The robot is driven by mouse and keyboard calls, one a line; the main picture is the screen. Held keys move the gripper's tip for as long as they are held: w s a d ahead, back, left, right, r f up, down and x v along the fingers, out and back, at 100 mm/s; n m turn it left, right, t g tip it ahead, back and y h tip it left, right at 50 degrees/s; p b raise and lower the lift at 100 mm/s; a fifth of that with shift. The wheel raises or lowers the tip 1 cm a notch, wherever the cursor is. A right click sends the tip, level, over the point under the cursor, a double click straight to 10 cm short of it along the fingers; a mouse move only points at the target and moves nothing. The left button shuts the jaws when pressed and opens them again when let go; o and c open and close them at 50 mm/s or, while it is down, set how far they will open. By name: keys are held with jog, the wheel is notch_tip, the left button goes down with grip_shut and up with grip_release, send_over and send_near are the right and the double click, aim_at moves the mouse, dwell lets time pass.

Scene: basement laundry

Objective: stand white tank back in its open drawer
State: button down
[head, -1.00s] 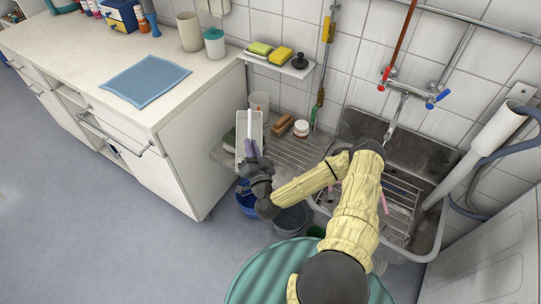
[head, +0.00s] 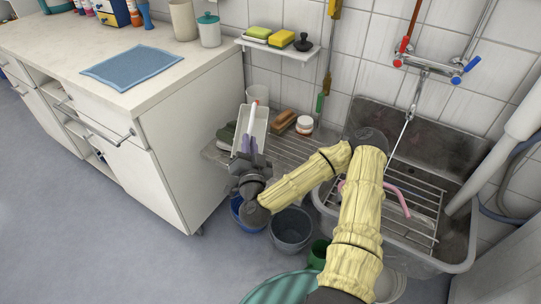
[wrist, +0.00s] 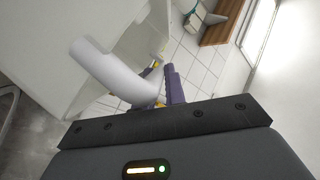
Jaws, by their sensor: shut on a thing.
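The white tank (head: 261,128) is a narrow, pale, trough-like piece in the middle of the head view. It is held tilted in front of the drainboard and shelf wall. My gripper (head: 247,148) is shut on its lower end, with purple fingers. In the wrist view a smooth white curved part (wrist: 108,72) reaches up from beside my gripper (wrist: 168,88), and the grasp is partly hidden. The white cabinet on the left has a drawer front with a bar handle (head: 122,138). How far that drawer stands open, and its inside, cannot be made out.
A wire drainboard (head: 290,150) with a brown brush (head: 284,121) and a jar (head: 304,125) lies behind my gripper. A blue bucket (head: 243,215) and grey bucket (head: 291,230) stand below. Floor at left is clear.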

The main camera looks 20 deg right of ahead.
jog(key=shift+r, duration=0.1)
dwell(0.3)
jog(key=shift+w+d+p, duration=0.1)
jog(key=shift+w+p, duration=0.15)
jog(key=shift+p, duration=0.65)
jog(key=w+d+f, duration=0.3)
jog(key=w+d, duration=0.8)
jog(key=d, duration=0.4)
jog(key=shift+w+d+p, duration=0.15)
jog(key=shift+w+p, duration=0.1)
jog(key=shift+p, duration=0.2)
jog(key=shift+f, duration=0.2)
